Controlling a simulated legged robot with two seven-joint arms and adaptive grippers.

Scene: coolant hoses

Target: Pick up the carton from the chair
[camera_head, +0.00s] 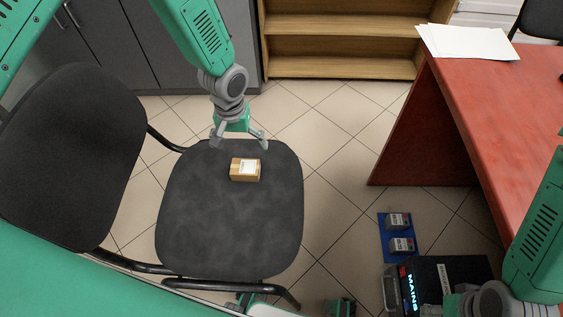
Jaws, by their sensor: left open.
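A small brown carton (245,169) with a white label on top lies on the dark seat of the chair (215,235), towards its far edge. My left gripper (240,143) reaches in from the top, with its fingers spread and empty. In the picture it is just above the carton, near the seat's far edge; the exact height gap is hard to judge. My right arm shows at the lower right, but its gripper fingers cannot be made out.
The chair's backrest (75,155) stands at the left. A red desk (480,130) with white papers (467,42) is at the right. A black box marked MAINS (445,280) and a blue tray (384,235) with two small grey items are on the floor. A wooden shelf (340,68) stands behind.

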